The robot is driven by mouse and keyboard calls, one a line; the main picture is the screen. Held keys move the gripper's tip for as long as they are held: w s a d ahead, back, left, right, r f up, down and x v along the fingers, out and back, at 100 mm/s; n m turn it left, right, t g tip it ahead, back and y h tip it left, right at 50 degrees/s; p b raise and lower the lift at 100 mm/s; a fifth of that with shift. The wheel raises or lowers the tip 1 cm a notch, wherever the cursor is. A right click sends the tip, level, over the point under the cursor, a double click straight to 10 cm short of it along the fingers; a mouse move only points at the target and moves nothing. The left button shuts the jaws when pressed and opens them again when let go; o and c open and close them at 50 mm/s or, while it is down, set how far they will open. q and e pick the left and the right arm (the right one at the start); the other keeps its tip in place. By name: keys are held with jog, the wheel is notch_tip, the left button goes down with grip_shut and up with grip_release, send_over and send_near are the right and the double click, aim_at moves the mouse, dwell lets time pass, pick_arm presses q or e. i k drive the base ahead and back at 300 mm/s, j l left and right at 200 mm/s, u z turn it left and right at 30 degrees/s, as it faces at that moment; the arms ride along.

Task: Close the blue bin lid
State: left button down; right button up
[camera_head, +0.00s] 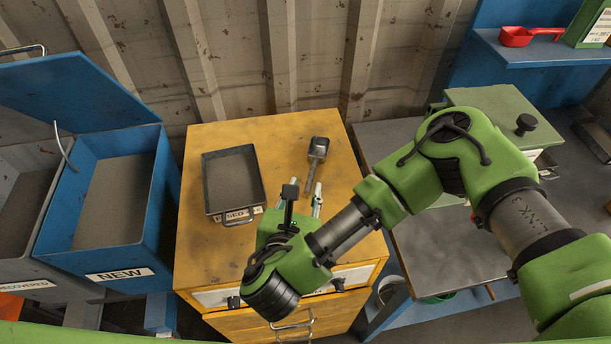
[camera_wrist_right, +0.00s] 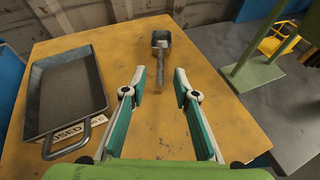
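The blue bin (camera_head: 115,190), labelled NEW, stands at the left in the head view. Its blue lid (camera_head: 75,95) is raised and tilted back, so the bin is open and its grey inside shows. My right gripper (camera_head: 302,198) is over the yellow cabinet top, to the right of the bin and apart from it. In the right wrist view its two fingers (camera_wrist_right: 160,95) are spread with nothing between them. My left gripper does not show in either view.
A dark tray labelled USED (camera_head: 232,180) and a metal scoop (camera_head: 317,160) lie on the yellow cabinet (camera_head: 215,250). A grey bin (camera_head: 30,265) stands left of the blue one. A blue shelf with a red scoop (camera_head: 525,37) is at the upper right.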

aim_at(69, 92)
jog(key=u, duration=1.5)
